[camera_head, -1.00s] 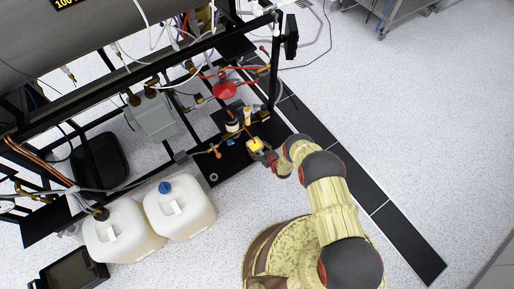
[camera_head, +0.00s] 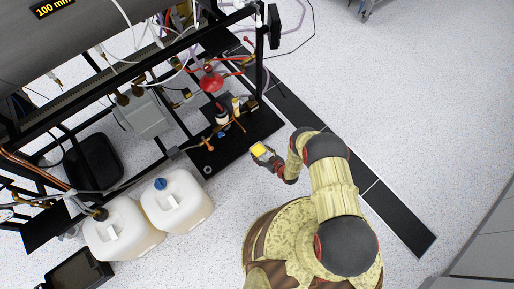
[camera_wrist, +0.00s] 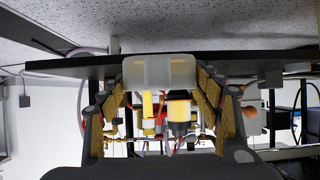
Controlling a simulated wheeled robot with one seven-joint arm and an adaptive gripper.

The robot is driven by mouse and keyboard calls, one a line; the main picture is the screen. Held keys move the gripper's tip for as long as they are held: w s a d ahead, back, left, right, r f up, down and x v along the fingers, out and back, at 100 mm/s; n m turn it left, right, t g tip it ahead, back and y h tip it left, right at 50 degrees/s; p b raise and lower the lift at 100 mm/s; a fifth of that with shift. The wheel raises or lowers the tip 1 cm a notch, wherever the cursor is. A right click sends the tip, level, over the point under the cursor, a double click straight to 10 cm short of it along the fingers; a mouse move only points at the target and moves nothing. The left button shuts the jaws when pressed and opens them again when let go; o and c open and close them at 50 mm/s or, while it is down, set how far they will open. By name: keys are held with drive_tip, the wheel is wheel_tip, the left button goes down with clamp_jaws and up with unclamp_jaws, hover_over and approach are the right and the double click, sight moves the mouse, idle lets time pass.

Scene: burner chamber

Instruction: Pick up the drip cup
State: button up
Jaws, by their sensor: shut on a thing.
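The drip cup, a small translucent whitish vessel (camera_wrist: 160,72), sits between my fingertips in the wrist view. In the head view it shows from above with a yellow inside (camera_head: 259,149). My gripper (camera_head: 264,154) is shut on it, with one finger on each side; the fingers also show in the wrist view (camera_wrist: 160,88). The cup is held clear of the rig, just off the edge of the black base plate (camera_head: 233,153). Its underside is hidden in the head view.
A black metal frame rig with a red round part (camera_head: 211,83), several bottles and tubing stands above and left of my gripper. Two white jerrycans (camera_head: 176,204) stand on the floor at lower left. The speckled floor to the right is open.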

sight(267, 159)
drive_tip(key=shift+s+d+p, duration=0.3)
drive_tip(key=shift+s+d, duration=0.5)
drive_tip(key=shift+s, duration=0.35)
drive_tip(key=shift+s+d+p, duration=0.25)
drive_tip(key=shift+s+d, duration=0.5)
drive_tip(key=shift+s, duration=0.35)
